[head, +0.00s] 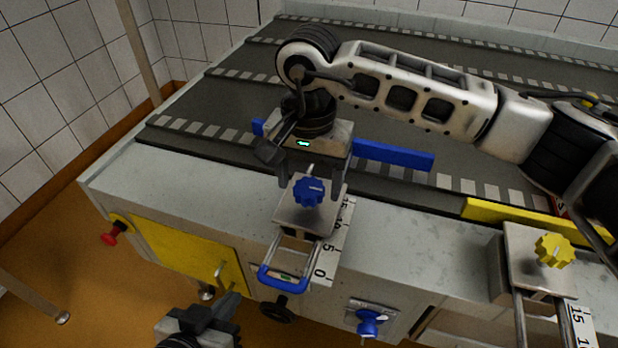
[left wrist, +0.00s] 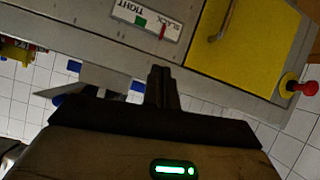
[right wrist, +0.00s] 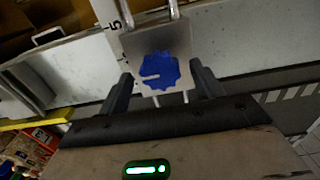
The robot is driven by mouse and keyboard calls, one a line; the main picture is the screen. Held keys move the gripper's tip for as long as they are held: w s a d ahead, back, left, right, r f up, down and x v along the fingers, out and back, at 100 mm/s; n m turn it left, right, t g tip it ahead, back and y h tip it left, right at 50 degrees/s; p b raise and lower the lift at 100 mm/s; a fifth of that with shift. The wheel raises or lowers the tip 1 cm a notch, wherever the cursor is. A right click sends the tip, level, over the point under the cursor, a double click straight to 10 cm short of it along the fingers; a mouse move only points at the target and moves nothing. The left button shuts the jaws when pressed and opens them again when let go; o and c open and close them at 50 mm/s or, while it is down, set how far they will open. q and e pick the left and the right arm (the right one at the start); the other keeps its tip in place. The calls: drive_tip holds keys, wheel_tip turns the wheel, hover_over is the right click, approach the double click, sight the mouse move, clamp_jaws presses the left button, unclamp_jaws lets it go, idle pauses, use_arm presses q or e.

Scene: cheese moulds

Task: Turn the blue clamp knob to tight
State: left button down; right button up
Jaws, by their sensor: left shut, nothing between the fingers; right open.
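The blue star-shaped clamp knob (head: 309,191) sits on a metal block (head: 292,217) at the conveyor's near edge. In the right wrist view the knob (right wrist: 158,70) shows a pale pointer line towards the left. My right gripper (head: 311,181) is open above the block, with one finger on each side of the knob; contact is not clear. My left gripper (head: 222,307) is shut and empty, low in front of the machine. In the left wrist view its closed fingers (left wrist: 162,86) point at the front panel, where a plate (left wrist: 148,18) reads TIGHT by green and SLACK by red.
A blue-ended rail frame (head: 283,280) juts forward from the block beside a scale (head: 333,243). A yellow knob (head: 553,250) stands on another block at right. A blue handle (head: 368,323), a yellow door (head: 190,255) and a red button (head: 110,238) are on the front.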

drive_tip(key=shift+f, duration=0.25)
drive_tip(key=c, duration=1)
